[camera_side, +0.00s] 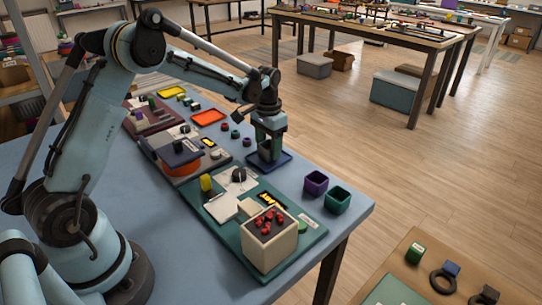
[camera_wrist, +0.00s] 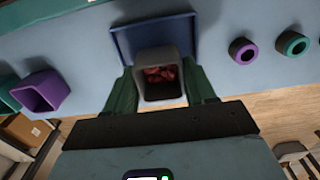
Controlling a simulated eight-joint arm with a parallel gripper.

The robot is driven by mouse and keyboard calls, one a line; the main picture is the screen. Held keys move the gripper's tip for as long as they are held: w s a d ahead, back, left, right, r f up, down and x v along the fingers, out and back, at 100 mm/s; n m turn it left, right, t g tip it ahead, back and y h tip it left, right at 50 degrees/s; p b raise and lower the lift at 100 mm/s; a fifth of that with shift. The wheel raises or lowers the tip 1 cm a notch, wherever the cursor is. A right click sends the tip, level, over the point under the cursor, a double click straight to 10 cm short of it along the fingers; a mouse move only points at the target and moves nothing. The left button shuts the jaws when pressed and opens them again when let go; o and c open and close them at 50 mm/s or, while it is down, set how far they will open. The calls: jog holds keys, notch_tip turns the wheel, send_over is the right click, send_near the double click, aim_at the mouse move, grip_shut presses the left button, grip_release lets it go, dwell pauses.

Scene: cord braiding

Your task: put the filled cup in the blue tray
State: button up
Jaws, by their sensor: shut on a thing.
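My gripper (camera_side: 269,138) points down with its green fingers on both sides of a grey cup (camera_wrist: 142,97), shut on it. The wrist view looks into the cup, which holds small red pieces. The blue tray (camera_wrist: 122,42) lies under and behind the cup in the wrist view. In the side view the blue tray (camera_side: 285,159) is directly below my gripper, and the fingers partly hide the cup. The cup looks upright over the tray. I cannot tell whether its base touches the tray floor.
A purple cup (camera_side: 315,183) and a teal cup (camera_side: 337,199) stand right of the tray near the table edge. A cream box of red pieces (camera_side: 270,240) stands on a green board (camera_side: 222,217) in front. An orange tray (camera_side: 209,117) and small rings lie behind.

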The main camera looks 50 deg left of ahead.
jog(key=shift+f, duration=0.3)
dwell(0.5)
jog(key=o, duration=1.1)
jog(key=shift+r, duration=0.15)
notch_tip(320, 180, up, 11)
dwell(0.5)
jog(key=s+d+r+t, duration=0.3)
jog(key=s+d+r, duration=0.2)
jog(key=s, duration=0.3)
jog(key=s+d+f+t, duration=0.3)
jog(key=s+d+t, duration=0.1)
jog(key=s, duration=0.6)
jog(key=shift+s+d+f, duration=0.3)
jog(key=shift+d+f, duration=0.1)
jog(key=shift+d, duration=0.1)
